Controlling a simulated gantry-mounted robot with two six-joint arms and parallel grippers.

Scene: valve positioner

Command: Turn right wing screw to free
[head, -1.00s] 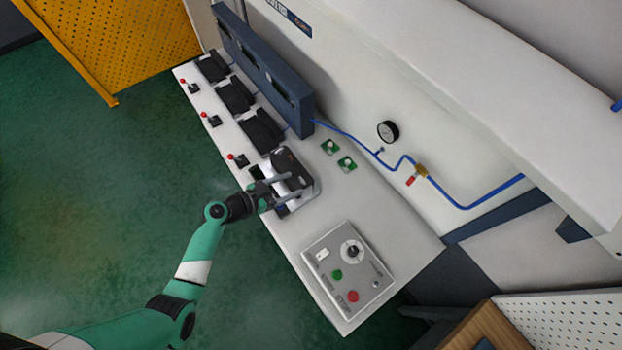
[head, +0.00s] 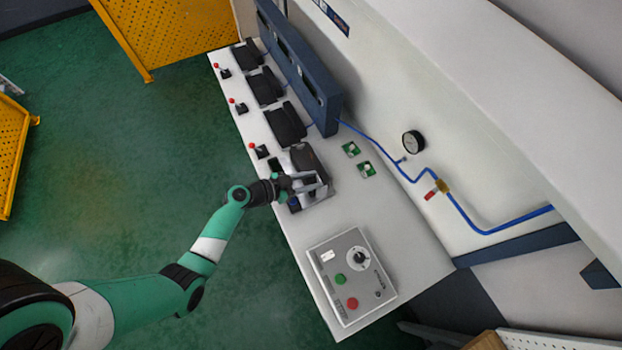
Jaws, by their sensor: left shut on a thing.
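My left gripper (head: 304,187) reaches in from the lower left to the black and silver positioner unit (head: 308,162) on the white bench. Its two grey fingers lie along the near side of the unit, shut on a part of it. The gripped part is hidden between the fingers, and I cannot make out a wing screw at this size. A small blue part (head: 294,203) shows just below the fingers. My right gripper is not in view.
A grey control box (head: 352,277) with a black knob and green and red buttons sits at the bench's near end. Black units (head: 285,124) and red-topped levers (head: 261,151) line the far part. Two green boards (head: 366,169) lie behind. Bare bench (head: 410,235) is to the right.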

